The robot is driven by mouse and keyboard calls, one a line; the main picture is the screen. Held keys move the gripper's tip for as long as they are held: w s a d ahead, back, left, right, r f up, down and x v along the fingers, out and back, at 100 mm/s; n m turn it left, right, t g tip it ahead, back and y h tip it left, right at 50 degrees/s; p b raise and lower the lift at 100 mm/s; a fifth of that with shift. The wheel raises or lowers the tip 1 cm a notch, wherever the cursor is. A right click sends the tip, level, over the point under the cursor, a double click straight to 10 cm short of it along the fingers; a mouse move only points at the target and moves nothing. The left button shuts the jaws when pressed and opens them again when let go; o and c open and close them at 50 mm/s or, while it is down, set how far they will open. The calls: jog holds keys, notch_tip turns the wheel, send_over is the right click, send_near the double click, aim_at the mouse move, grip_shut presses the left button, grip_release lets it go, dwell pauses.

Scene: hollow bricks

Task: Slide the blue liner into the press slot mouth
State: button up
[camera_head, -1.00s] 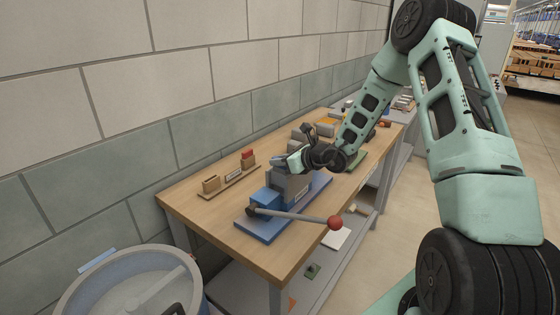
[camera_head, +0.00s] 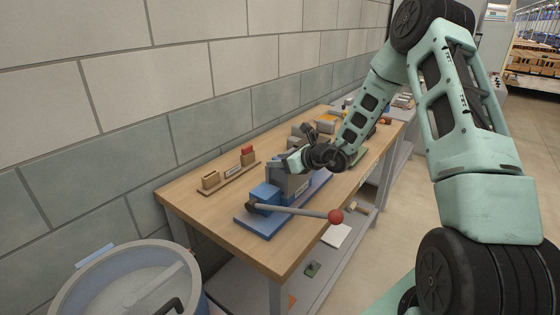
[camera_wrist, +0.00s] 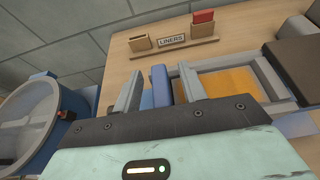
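The blue liner (camera_wrist: 161,86) stands between my gripper's two fingers in the wrist view. A gap shows on each side of it, so my gripper (camera_wrist: 160,78) looks open around it. In the head view my gripper (camera_head: 288,162) is low over the grey part of the press (camera_head: 292,184), and its fingers and the liner are too small to make out. The slot mouth is hidden by my gripper, so I cannot tell how deep the liner sits. The press has a blue block, a blue base and a lever with a red knob (camera_head: 335,216).
The liner rack (camera_wrist: 176,50) stands behind, with a red liner (camera_wrist: 203,18) in one holder; the other holder (camera_wrist: 140,43) looks empty. A grey frame with an orange inside (camera_wrist: 230,84) lies to the right. A round tub (camera_head: 125,285) stands off the table's near end.

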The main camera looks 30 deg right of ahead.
jog(key=b+v, duration=0.3)
jog(key=v, duration=1.4)
jog(key=shift+r, duration=0.15)
jog(key=shift+s+d, duration=0.1)
jog(key=shift+s, duration=0.05)
jog(key=s+a+n+g+y, duration=0.4)
jog(key=a+n, duration=0.4)
jog(key=a, duration=0.5)
jog(key=s+a+n+g+y, duration=0.1)
jog(key=s+a+n+g, duration=0.2)
jog(key=a+n+g, duration=0.65)
jog(key=s+a+n+h, duration=0.4)
jog(key=s+a+n, duration=0.2)
jog(key=n, duration=0.5)
jog(key=s+a+n+h, duration=0.5)
jog(key=s+n, duration=0.6)
jog(key=shift+a+f+t, duration=0.35)
jog(key=shift+a+f, duration=0.05)
